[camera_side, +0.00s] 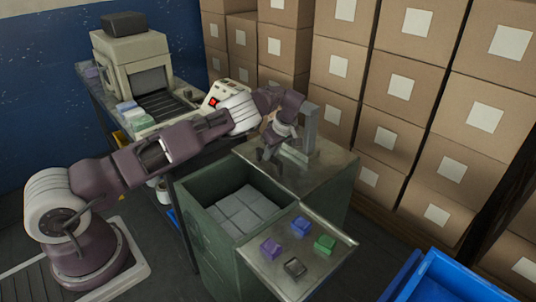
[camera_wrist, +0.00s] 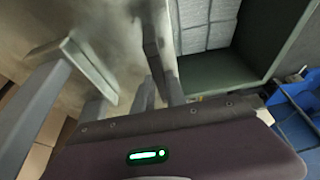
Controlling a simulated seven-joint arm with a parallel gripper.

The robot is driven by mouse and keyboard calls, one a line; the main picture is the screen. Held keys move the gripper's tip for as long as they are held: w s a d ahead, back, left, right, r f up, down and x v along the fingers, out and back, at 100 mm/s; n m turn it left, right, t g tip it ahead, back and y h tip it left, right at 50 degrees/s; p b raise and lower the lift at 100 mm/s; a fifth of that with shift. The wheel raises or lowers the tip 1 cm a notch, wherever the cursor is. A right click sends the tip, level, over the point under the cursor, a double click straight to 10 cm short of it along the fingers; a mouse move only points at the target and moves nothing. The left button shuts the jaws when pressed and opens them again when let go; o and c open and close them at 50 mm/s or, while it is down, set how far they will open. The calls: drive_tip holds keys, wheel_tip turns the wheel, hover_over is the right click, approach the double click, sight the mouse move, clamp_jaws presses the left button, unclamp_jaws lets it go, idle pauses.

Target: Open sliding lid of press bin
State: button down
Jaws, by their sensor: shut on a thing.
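The green press bin (camera_side: 205,230) stands in the middle of the side view, its top opening uncovered. Pale grey blocks (camera_side: 240,208) lie inside; they also show in the wrist view (camera_wrist: 205,35). The flat metal lid (camera_side: 318,178) lies behind and to the right of the opening. In the wrist view the lid (camera_wrist: 110,22) is at the upper left, beside the opening. My gripper (camera_side: 268,155) is at the lid's edge by the opening, pointing down. It is shut on the lid's upright handle (camera_wrist: 152,38), partly hidden between the fingers (camera_wrist: 158,88).
A grey upright bracket (camera_side: 311,125) stands close behind my gripper. A metal shelf (camera_side: 325,262) on the bin's near right side holds several coloured blocks. A conveyor machine (camera_side: 135,60) stands behind left. Stacked cartons (camera_side: 340,60) line the back; a blue crate (camera_side: 455,275) is at lower right.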

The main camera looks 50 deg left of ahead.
drive_tip(key=shift+f, duration=0.1)
drive_tip(key=c, duration=1.4)
unclamp_jaws()
drive_tip(key=shift+o, duration=0.2)
drive_tip(key=v, duration=0.7)
